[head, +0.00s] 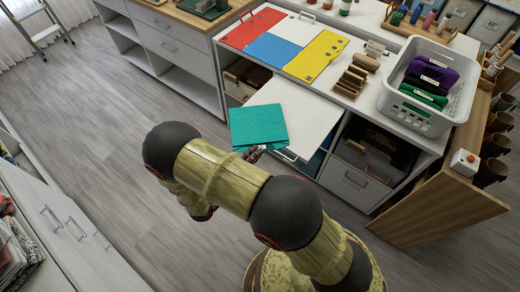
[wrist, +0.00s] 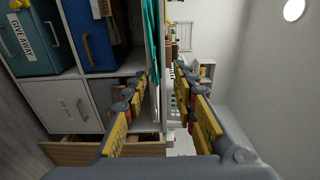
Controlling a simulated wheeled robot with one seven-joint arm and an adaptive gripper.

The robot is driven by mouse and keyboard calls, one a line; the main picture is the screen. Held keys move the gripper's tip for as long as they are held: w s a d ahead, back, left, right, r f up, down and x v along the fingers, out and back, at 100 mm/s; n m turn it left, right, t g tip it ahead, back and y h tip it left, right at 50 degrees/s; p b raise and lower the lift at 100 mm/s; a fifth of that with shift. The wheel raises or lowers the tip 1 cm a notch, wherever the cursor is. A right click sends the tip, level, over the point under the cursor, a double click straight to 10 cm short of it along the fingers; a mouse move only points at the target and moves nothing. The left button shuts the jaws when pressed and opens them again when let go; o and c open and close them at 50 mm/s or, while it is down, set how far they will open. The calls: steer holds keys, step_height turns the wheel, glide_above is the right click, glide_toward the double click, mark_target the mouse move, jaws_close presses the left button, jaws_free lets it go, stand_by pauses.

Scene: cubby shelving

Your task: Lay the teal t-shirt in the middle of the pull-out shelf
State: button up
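The folded teal t-shirt (head: 258,124) lies flat at the near left corner of the white pull-out shelf (head: 305,108), part of it past the shelf's edge. I cannot tell how much of it rests on the shelf. My gripper (head: 256,153) is at the shirt's near edge, partly hidden by my arm. In the wrist view my gripper (wrist: 160,72) has its fingers apart, and the teal t-shirt (wrist: 154,42) shows edge-on in the gap between and beyond the fingertips. I see no finger pressed on it. The shelf's right part is bare.
Red, blue and yellow panels (head: 286,42) lie on the counter above the shelf. A white basket (head: 431,88) with folded purple and green cloths stands to the right. A wooden board (head: 440,205) juts out at the right. A "GIVE AWAY" bin (wrist: 35,42) shows in the wrist view.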

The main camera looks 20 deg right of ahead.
steer(key=p+v, duration=0.1)
steer(key=v, duration=0.7)
steer(key=s+d+r+m+g+y, duration=0.25)
steer(key=d+r+m+g, duration=0.25)
steer(key=r+m, duration=0.5)
steer(key=s+d+r+m+g+y, duration=0.25)
steer(key=d+r+m+g, duration=0.45)
steer(key=m, duration=0.5)
steer(key=s+r+m+t+y, duration=0.4)
steer(key=r+m+y, duration=0.1)
steer(key=r+m, duration=0.4)
steer(key=s+r+m+t+y, duration=0.4)
steer(key=s+r+m+y, duration=0.1)
steer(key=r+m, duration=0.4)
steer(key=shift+d+m, duration=0.2)
steer(key=shift+m, duration=1)
